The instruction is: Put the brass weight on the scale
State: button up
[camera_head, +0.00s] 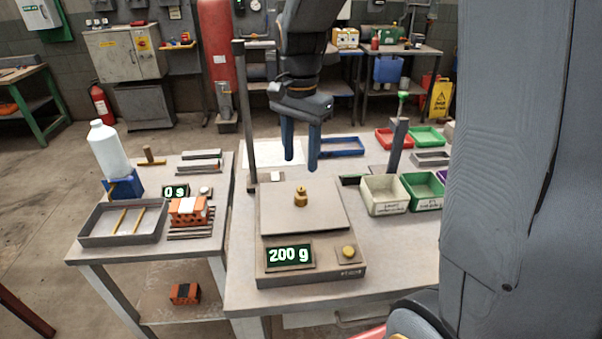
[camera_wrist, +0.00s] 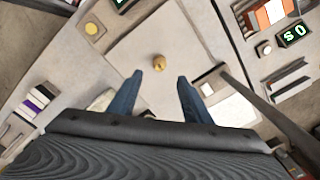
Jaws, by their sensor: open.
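The brass weight (camera_head: 301,197) stands upright on the plate of the scale (camera_head: 316,221). The scale's display reads 200 g. In the wrist view the weight (camera_wrist: 159,63) sits on the pale scale plate (camera_wrist: 130,55), beyond the fingertips. My gripper (camera_head: 300,163) is open and empty, above and behind the weight and apart from it. The two blue fingers of my gripper (camera_wrist: 159,77) also show in the wrist view, with nothing between them.
A thin dark post (camera_head: 246,120) stands at the scale's back left. Cream (camera_head: 384,209) and green bins stand to the right. The left table holds a grey tray (camera_head: 93,237), a white bottle (camera_head: 108,150) and a hollow orange brick (camera_head: 187,211).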

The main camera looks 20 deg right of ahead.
jog(key=s+f+n, duration=0.2)
jog(key=s+n, duration=0.1)
jog(key=s, duration=0.1)
jog(key=s+f+n, duration=0.3)
jog(key=s+n, duration=0.1)
jog(key=s+f+n+t, duration=0.1)
jog(key=s+f+n, duration=0.1)
jog(key=s+n, duration=0.1)
jog(key=shift+s+f+n, duration=0.4)
jog(key=shift+s, duration=0.4)
jog(key=shift+s+d+f, duration=0.15)
jog(key=shift+s+d, duration=0.05)
jog(key=shift+s, duration=0.05)
